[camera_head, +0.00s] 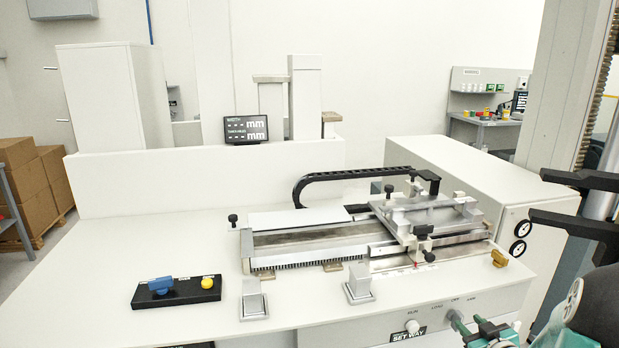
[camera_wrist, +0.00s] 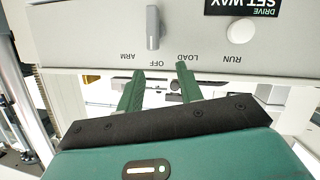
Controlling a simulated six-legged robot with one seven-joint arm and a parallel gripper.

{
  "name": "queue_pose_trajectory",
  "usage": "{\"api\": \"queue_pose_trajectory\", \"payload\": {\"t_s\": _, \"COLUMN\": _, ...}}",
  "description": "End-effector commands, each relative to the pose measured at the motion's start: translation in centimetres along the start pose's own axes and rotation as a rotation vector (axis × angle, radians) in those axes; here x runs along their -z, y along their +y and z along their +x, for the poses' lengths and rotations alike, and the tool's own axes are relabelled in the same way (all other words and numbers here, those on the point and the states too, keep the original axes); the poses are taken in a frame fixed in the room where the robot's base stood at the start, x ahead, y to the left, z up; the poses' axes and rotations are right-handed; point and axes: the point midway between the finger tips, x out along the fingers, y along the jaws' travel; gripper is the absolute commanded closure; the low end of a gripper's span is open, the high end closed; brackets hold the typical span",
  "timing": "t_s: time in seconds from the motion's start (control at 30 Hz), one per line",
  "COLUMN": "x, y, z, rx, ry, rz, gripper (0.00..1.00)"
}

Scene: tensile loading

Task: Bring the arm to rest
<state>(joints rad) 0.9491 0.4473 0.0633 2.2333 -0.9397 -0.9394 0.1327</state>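My gripper (camera_head: 467,320) is at the lower right of the head view, in front of the machine's front panel. In the wrist view my gripper (camera_wrist: 159,70) has its two green fingers apart, with nothing between them. A grey selector knob (camera_wrist: 152,27) is on the panel just beyond the fingertips, apart from them in the picture. The knob stands in line with the OFF label, between ARM and LOAD. In the head view my gripper largely hides the knob.
A round white RUN button (camera_wrist: 240,31) is beside the knob. The bench holds a clamping fixture (camera_head: 420,215), a black control box (camera_head: 178,291) with blue and yellow knobs, and a display (camera_head: 246,129). A white cabinet (camera_head: 480,190) stands at right.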

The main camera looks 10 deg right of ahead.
Motion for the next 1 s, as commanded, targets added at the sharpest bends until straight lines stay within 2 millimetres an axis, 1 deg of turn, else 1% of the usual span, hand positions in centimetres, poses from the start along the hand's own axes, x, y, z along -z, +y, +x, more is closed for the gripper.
{"api": "queue_pose_trajectory", "payload": {"t_s": 0.03, "x": 2.3, "y": -0.8, "z": 0.2, "rx": -0.018, "ry": -0.033, "rz": -0.031, "gripper": 0.64}}
{"api": "queue_pose_trajectory", "payload": {"t_s": 0.17, "x": 6.3, "y": -2.5, "z": -0.1, "rx": -0.077, "ry": -0.136, "rz": -0.069, "gripper": 0.64}}
{"api": "queue_pose_trajectory", "payload": {"t_s": 0.2, "x": 7.4, "y": -3.2, "z": -0.4, "rx": -0.093, "ry": -0.165, "rz": -0.074, "gripper": 0.64}}
{"api": "queue_pose_trajectory", "payload": {"t_s": 0.27, "x": 9.1, "y": -4.2, "z": -1.1, "rx": -0.116, "ry": -0.207, "rz": -0.077, "gripper": 0.64}}
{"api": "queue_pose_trajectory", "payload": {"t_s": 0.3, "x": 10.1, "y": -5.1, "z": -1.6, "rx": -0.129, "ry": -0.234, "rz": -0.076, "gripper": 0.64}}
{"api": "queue_pose_trajectory", "payload": {"t_s": 0.37, "x": 11.6, "y": -6.4, "z": -2.7, "rx": -0.144, "ry": -0.274, "rz": -0.071, "gripper": 0.64}}
{"api": "queue_pose_trajectory", "payload": {"t_s": 0.4, "x": 12.6, "y": -7.4, "z": -3.5, "rx": -0.151, "ry": -0.299, "rz": -0.065, "gripper": 0.64}}
{"api": "queue_pose_trajectory", "payload": {"t_s": 0.47, "x": 13.8, "y": -9.0, "z": -4.8, "rx": -0.157, "ry": -0.337, "rz": -0.051, "gripper": 0.64}}
{"api": "queue_pose_trajectory", "payload": {"t_s": 0.5, "x": 14.5, "y": -10.1, "z": -5.8, "rx": -0.158, "ry": -0.361, "rz": -0.04, "gripper": 0.64}}
{"api": "queue_pose_trajectory", "payload": {"t_s": 0.57, "x": 15.5, "y": -11.9, "z": -7.5, "rx": -0.153, "ry": -0.399, "rz": -0.02, "gripper": 0.64}}
{"api": "queue_pose_trajectory", "payload": {"t_s": 0.63, "x": 16.3, "y": -14.1, "z": -9.6, "rx": -0.138, "ry": -0.443, "rz": 0.004, "gripper": 0.64}}
{"api": "queue_pose_trajectory", "payload": {"t_s": 0.77, "x": 17.3, "y": -18.5, "z": -14.0, "rx": -0.083, "ry": -0.526, "rz": 0.055, "gripper": 0.64}}
{"api": "queue_pose_trajectory", "payload": {"t_s": 0.8, "x": 17.4, "y": -19.9, "z": -15.5, "rx": -0.058, "ry": -0.553, "rz": 0.07, "gripper": 0.64}}
{"api": "queue_pose_trajectory", "payload": {"t_s": 0.87, "x": 17.5, "y": -22.0, "z": -17.8, "rx": -0.015, "ry": -0.595, "rz": 0.091, "gripper": 0.64}}
{"api": "queue_pose_trajectory", "payload": {"t_s": 0.9, "x": 17.4, "y": -23.4, "z": -19.4, "rx": 0.017, "ry": -0.621, "rz": 0.103, "gripper": 0.64}}
{"api": "queue_pose_trajectory", "payload": {"t_s": 1.0, "x": 17.1, "y": -26.2, "z": -23.0, "rx": 0.098, "ry": -0.683, "rz": 0.125, "gripper": 0.64}}
